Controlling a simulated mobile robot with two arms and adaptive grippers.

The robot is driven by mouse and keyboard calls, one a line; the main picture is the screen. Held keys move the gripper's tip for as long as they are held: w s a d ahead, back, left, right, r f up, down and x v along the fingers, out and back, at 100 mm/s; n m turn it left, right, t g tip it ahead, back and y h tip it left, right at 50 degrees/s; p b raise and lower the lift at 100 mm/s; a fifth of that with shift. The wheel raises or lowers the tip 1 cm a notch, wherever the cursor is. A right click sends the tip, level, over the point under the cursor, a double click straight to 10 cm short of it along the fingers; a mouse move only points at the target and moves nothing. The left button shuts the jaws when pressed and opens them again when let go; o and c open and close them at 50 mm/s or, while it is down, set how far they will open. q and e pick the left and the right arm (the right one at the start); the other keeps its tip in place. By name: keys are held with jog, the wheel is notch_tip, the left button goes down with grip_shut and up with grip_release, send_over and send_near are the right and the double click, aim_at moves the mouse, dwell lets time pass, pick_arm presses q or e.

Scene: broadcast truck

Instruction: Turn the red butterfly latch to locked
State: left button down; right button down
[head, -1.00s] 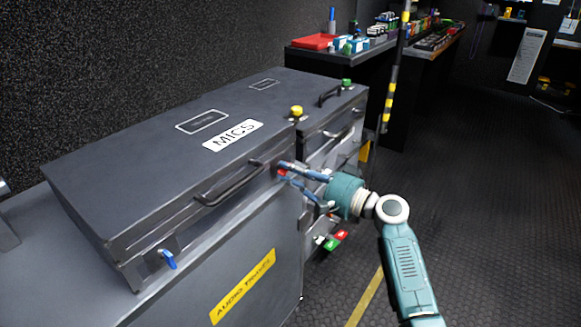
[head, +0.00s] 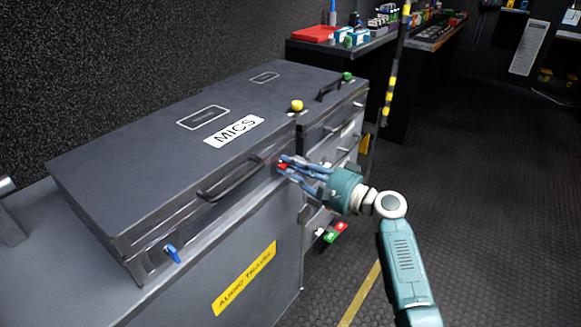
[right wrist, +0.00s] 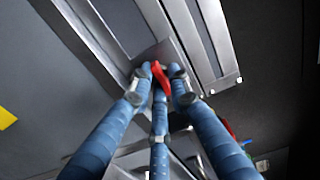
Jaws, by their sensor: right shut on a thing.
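The red butterfly latch (head: 283,165) is on the front of the dark case marked MICS (head: 150,160), to the right of its black handle. In the right wrist view the red latch (right wrist: 160,74) stands between my fingertips, tilted, its lower part hidden by them. My right gripper (head: 288,165) has blue fingers and is shut on the latch; its fingers (right wrist: 160,84) close in from several sides in the right wrist view. The blue latch (head: 172,253) sits at the left end of the case front. My left gripper is not in view.
A yellow knob (head: 296,105) stands by the case's right corner. Red and green switches (head: 335,232) are low on the unit's right part. A striped pole (head: 391,80) and loaded shelves (head: 350,50) stand behind. The floor at right is clear.

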jog(key=c, duration=1.8)
grip_release()
jog(key=shift+d+f, duration=0.1)
jog(key=shift+f, duration=0.25)
jog(key=shift+o, duration=0.2)
jog(key=shift+r, duration=0.1)
jog(key=v, duration=1.2)
